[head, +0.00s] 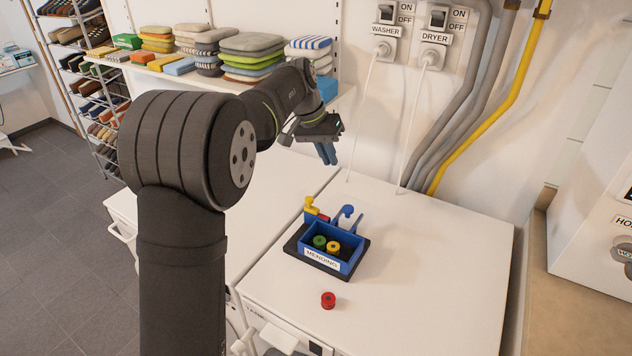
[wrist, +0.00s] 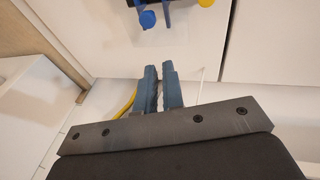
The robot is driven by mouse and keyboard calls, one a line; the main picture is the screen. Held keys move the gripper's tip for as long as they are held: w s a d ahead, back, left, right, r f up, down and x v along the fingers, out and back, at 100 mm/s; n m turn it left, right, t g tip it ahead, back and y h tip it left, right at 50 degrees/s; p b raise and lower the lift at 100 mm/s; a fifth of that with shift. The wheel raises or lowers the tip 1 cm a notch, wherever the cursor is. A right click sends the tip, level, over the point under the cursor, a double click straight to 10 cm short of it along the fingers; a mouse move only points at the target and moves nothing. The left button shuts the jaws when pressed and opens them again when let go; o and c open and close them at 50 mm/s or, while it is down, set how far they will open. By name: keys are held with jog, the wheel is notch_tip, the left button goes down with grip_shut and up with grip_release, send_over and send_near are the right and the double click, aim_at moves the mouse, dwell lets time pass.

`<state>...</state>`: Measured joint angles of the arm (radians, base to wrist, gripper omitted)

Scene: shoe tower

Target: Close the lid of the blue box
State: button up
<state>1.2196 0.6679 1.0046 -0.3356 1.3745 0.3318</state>
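The blue box (head: 318,263) stands on a dark base on the white top, with a "MENDING" label on its front. Its top is open; a green spool (head: 319,242) and a yellow spool (head: 333,246) show inside. A blue upright part with a round blue knob (head: 347,211) rises at the back; it seems to be the raised lid. The knob also shows at the top of the wrist view (wrist: 147,19). My gripper (head: 329,153) is above and behind the box, apart from it, empty.
A yellow knob (head: 311,204) with a red part stands at the box's back left. A red spool (head: 328,300) lies in front of the box. White cords and pipes run along the wall behind. The white top (head: 430,270) is clear to the right.

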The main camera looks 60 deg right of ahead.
jog(key=s+d+t, duration=0.1)
jog(key=s+d+f+t+h, duration=0.1)
jog(key=s, duration=0.1)
jog(key=s+d+f+n+t, duration=0.1)
jog(key=s, duration=0.1)
jog(key=shift+s+f+t, duration=0.2)
jog(key=shift+s+t, duration=0.05)
jog(key=shift+t, duration=0.05)
grip_shut()
send_over(353, 202)
jog(key=shift+h, duration=0.3)
notch_tip(353, 202, down, 9)
jog(key=shift+f, duration=0.15)
jog(key=shift+s+a+f, duration=0.2)
jog(key=shift+a, duration=0.75)
jog(key=shift+s+a+f, duration=0.15)
jog(key=shift+a, duration=0.8)
jog(key=a, duration=1.2)
jog(key=shift+a, duration=0.15)
